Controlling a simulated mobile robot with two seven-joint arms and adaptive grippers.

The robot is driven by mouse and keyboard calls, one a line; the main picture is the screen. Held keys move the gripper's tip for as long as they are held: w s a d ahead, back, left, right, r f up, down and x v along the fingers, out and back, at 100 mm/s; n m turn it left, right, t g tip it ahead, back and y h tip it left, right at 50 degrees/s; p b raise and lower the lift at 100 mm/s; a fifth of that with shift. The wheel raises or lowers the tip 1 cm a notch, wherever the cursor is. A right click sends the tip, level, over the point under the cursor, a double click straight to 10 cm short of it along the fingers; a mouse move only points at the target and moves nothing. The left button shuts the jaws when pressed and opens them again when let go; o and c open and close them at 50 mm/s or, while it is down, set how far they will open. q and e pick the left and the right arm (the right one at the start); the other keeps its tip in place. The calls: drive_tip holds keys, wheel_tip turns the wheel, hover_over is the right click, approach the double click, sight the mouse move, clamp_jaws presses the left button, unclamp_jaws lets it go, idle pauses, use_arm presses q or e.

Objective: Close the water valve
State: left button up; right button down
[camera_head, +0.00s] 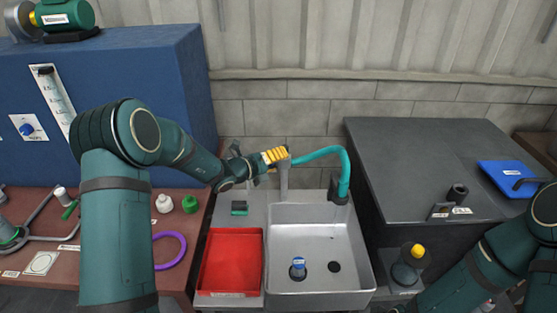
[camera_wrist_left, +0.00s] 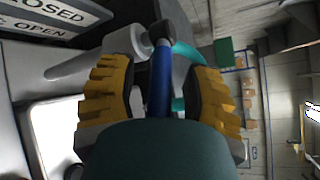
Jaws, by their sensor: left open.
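The water valve's blue lever (camera_wrist_left: 160,78) shows in the left wrist view, with a dark rounded end at its top. My left gripper (camera_wrist_left: 163,88) is open, with one yellow-padded finger on each side of the lever. I cannot tell if either finger touches it. In the head view my left gripper (camera_head: 276,156) is at the top of the grey tap post (camera_head: 284,182) behind the sink; the lever is hidden there. A plate reading CLOSED and OPEN (camera_wrist_left: 50,20) is at the upper left of the wrist view. My right gripper is out of view; only its arm shows.
A grey sink (camera_head: 335,235) holds a blue-capped bottle (camera_head: 298,266). A teal hose (camera_head: 346,165) arches right of the tap. A red tray (camera_head: 231,262) lies left of the sink. A blue cabinet (camera_head: 140,75) stands at left and a dark counter (camera_head: 415,155) at right.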

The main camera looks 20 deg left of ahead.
use_arm(q)
drive_tip(key=shift+w+d+f, duration=0.1)
drive_tip(key=shift+w+d, duration=0.1)
drive_tip(key=shift+w, duration=0.1)
drive_tip(key=shift+o, duration=0.2)
clamp_jaws()
drive_tip(key=shift+a, duration=0.15)
idle(0.5)
